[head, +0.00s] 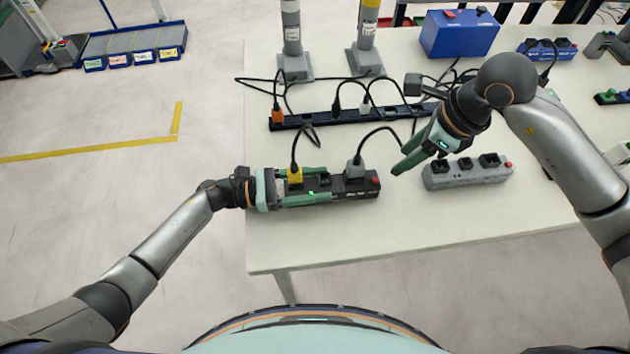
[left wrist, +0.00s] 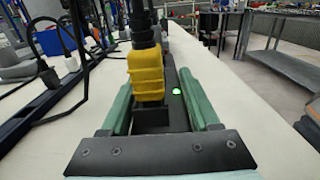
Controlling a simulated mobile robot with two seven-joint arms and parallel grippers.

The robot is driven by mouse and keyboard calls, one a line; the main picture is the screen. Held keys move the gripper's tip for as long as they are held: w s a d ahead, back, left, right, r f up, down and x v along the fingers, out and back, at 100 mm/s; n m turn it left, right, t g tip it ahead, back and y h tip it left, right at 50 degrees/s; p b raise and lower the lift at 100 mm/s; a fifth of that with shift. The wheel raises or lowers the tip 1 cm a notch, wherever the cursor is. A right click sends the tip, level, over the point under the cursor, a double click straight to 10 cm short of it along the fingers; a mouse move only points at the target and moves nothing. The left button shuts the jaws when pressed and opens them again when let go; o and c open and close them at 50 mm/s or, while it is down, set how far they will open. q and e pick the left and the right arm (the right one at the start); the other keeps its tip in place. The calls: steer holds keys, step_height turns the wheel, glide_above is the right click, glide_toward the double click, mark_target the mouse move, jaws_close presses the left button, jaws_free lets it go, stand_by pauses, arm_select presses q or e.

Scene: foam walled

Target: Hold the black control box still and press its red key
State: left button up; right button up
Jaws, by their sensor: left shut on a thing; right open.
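The black control box (head: 355,191) lies near the front left of the table, with its red key (head: 376,181) at its right end. A yellow plug and a grey plug (head: 355,168) stand in it. My left gripper (head: 310,185) is shut on the box's left part, with green fingers along both long sides. In the left wrist view the black box (left wrist: 177,112) lies between the fingers, with the yellow plug (left wrist: 146,75) and a lit green lamp on it. My right gripper (head: 408,160) is open above the table, right of the red key and apart from the box.
A grey power strip (head: 468,176) with a red switch lies to the right, near my right gripper. A long dark strip (head: 340,118) with plugs and cables lies behind. Two grey posts and a blue box (head: 459,35) stand farther back. The table front (head: 400,225) is clear.

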arm_select(q)
jaws_close()
arm_select(e)
jaws_close()
stand_by(1.4)
